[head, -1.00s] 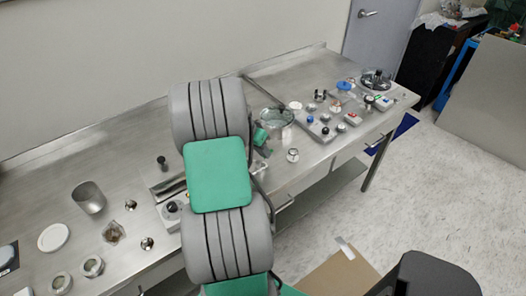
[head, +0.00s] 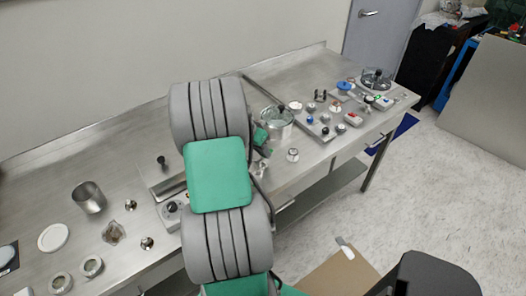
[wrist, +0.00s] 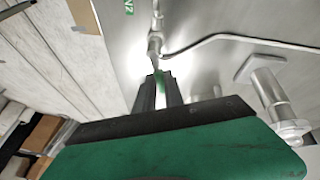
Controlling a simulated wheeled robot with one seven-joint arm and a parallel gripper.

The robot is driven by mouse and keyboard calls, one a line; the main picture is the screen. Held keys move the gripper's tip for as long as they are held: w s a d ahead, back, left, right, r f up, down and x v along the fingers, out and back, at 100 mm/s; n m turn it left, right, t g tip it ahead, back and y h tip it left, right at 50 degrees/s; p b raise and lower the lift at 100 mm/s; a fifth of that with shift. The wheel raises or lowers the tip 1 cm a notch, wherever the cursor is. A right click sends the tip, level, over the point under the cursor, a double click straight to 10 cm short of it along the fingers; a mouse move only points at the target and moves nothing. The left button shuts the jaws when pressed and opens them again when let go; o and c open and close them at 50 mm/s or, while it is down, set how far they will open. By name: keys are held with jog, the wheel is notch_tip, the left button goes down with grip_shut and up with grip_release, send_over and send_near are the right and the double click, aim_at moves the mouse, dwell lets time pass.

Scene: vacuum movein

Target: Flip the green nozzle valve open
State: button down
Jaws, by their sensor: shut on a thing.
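In the wrist view my gripper (wrist: 158,88) is shut on a small green piece, the green nozzle valve (wrist: 162,80), whose edge shows between the two dark fingers. Just past the fingertips is a slim metal nozzle fitting (wrist: 155,42) on the steel surface, with a curved metal line running from it to the right. A green label reading N2 (wrist: 129,6) is beside it. The fingers hide most of the valve, so its angle cannot be told. In the head view my arm covers much of this area and the valve cannot be made out.
A stout metal post (wrist: 272,95) stands right of my gripper in the wrist view.

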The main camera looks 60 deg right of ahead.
jog(key=shift+s+f+m+b, duration=0.1)
jog(key=shift+f+m+b, duration=0.15)
jog(key=shift+m+b, duration=0.2)
jog(key=shift+s+m+g+y+b, duration=0.15)
jog(key=shift+m+g+y+b, duration=0.2)
jog(key=shift+m, duration=0.2)
jog(key=shift+s+a+r+m, duration=0.1)
jog(key=shift+s+r+m, duration=0.15)
jog(key=shift+m, duration=0.35)
jog(key=c, duration=1.4)
grip_release()
jog(key=shift+c, duration=0.2)
jog(key=v, duration=0.7)
jog(key=shift+w+r+b, duration=0.25)
jog(key=shift+r+b, duration=0.1)
jog(key=shift+b, duration=0.05)
